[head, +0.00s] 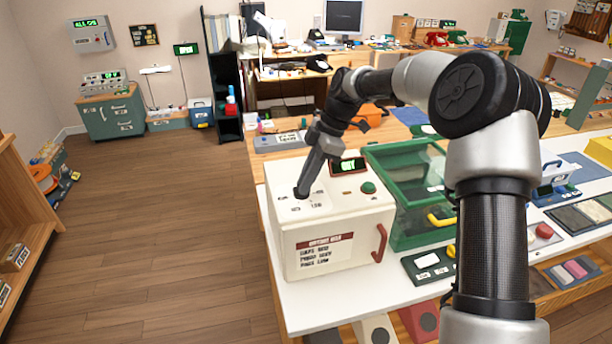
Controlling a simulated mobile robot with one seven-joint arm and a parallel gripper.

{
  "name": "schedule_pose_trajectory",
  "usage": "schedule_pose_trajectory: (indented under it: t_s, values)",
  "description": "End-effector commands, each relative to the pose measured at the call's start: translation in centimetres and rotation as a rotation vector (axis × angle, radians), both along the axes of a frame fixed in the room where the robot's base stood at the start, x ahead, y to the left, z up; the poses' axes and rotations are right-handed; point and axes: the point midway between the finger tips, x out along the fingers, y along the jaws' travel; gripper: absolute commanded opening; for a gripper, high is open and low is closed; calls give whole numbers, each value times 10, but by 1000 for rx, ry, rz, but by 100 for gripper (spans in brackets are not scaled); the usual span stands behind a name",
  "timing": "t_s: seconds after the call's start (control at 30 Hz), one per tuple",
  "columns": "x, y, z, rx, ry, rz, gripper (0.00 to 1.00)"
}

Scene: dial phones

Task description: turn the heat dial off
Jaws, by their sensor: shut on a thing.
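A white box (345,212) stands at the front left corner of the white table. Its top has a pale dial face (318,206) with small dark marks. My gripper (301,192) points down onto this face, with its jaws shut on the dial's knob. The knob is mostly hidden by the fingers, so I cannot tell which mark it points at.
A green clear-sided case (398,225) with a yellow handle stands close to the right of the box. A grey device (279,142) lies behind it. My arm spans the right side. The wooden floor (150,240) at left is clear.

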Motion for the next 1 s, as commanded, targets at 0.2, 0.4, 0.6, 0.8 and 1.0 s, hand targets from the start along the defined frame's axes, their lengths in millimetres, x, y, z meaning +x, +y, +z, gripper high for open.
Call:
schedule_pose_trajectory:
  t_s: [0.2,0.4,0.6,0.8,1.0]
  values:
    - [1,0,1,0,-3,51,0]
    - [1,0,1,0,-3,64,0]
    - [1,0,1,0,-4,63,0]
    - [1,0,1,0,-2,63,30]
    - [1,0,0,0,-2,62,30]
